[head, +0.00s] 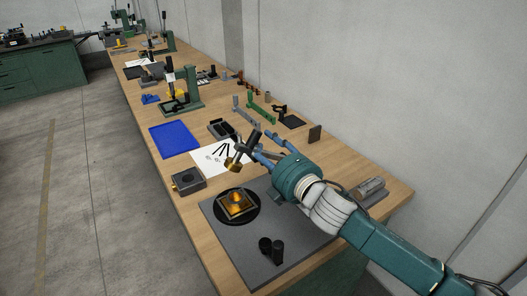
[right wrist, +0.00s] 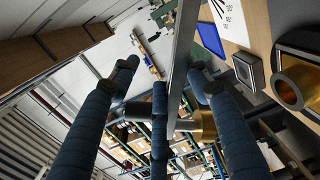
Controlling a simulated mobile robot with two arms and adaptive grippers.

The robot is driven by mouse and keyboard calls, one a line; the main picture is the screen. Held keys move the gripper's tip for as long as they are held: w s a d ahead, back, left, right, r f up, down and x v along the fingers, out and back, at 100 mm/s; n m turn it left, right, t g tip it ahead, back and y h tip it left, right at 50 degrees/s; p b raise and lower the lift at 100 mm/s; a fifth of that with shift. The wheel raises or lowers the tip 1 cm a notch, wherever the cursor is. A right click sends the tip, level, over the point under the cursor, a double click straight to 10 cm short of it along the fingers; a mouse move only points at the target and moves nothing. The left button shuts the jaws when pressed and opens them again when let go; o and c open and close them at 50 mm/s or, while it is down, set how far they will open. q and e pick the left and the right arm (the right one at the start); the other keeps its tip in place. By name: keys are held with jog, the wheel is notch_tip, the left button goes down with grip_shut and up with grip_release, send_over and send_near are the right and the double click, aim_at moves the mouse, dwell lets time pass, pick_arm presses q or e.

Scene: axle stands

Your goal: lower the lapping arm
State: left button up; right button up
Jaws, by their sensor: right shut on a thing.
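The lapping arm shows in the head view as a dark bar (head: 241,150) with a brass piece (head: 233,164) at its lower end. It is raised above the bench, apart from the black round plate (head: 225,214) on the grey base. A square frame with a gold-coloured part (head: 237,199) sits on that plate. My right gripper (head: 259,146) is shut on the bar, its blue fingers around it. In the right wrist view a grey bar (right wrist: 183,60) passes between the dark fingers, with a brass cylinder (right wrist: 205,124) beside them. My left gripper is not in view.
A grey block (head: 188,181), white sheet (head: 207,162) and blue mat (head: 174,139) lie further along the bench. A green press (head: 191,88) stands beyond. The wall runs along the right.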

jog(key=shift+s+a+r, duration=0.25)
jog(key=shift+s+r, duration=0.05)
jog(key=shift+r, duration=0.35)
jog(key=shift+s+d+f+p, duration=0.25)
jog(key=shift+s+f+p, duration=0.05)
jog(key=shift+f+p, duration=0.1)
jog(key=p+v, duration=0.1)
jog(key=v, duration=1.1)
jog(key=shift+f+p, duration=0.25)
jog(key=shift+p, duration=0.05)
jog(key=shift+w, duration=0.1)
